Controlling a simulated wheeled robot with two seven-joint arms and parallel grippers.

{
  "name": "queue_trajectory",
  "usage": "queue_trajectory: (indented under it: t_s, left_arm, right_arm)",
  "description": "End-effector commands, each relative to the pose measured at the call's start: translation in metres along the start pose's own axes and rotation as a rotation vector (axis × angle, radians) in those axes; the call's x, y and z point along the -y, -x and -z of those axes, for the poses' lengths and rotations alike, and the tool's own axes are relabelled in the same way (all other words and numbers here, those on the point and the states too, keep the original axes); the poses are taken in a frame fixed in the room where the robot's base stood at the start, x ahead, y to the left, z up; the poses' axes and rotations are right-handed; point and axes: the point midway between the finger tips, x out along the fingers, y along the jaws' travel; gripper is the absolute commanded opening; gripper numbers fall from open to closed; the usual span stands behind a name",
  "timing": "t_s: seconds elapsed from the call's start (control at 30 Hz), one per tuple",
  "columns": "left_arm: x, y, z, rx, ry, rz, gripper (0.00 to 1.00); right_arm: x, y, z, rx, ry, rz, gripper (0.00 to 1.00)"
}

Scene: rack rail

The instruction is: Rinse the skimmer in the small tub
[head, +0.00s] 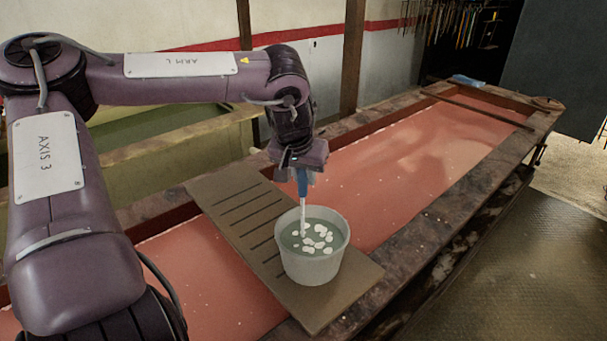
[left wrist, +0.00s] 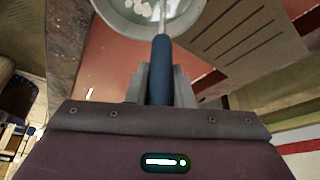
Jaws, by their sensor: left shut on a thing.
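My left gripper (head: 299,168) is above the small tub (head: 294,268) and shut on the blue handle of the skimmer (head: 302,185). The handle also shows between the fingers in the left wrist view (left wrist: 161,70). The skimmer's thin pale shaft points down into the tub, and its lower end is hidden in the greenish liquid. Several white pieces float on that liquid. The tub is a whitish round container standing on a slotted board (head: 330,302). My right gripper is not in view.
The board lies across a long trough (head: 420,160) of reddish liquid with worn, rusty rims. A dark bar (head: 480,109) crosses its far end, near a blue item (head: 467,80). A greenish tank (head: 165,155) stands behind. Dark floor is open at right.

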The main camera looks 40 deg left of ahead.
Motion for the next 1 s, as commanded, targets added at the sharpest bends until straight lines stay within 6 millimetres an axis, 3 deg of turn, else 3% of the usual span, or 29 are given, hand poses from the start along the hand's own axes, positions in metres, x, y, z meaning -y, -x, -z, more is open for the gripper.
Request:
queue_trajectory:
  t_s: [0.27,0.77,1.0]
  left_arm:
    - [-0.001,-0.012,-0.005,-0.001,0.000,-0.001,0.00]
    - [-0.001,0.006,0.003,-0.002,0.000,-0.001,0.00]
    - [-0.001,0.001,0.000,-0.001,0.000,-0.001,0.00]
  right_arm:
    - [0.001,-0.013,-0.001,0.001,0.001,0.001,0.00]
    - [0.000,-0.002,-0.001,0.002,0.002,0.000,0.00]
    - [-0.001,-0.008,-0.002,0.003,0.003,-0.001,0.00]
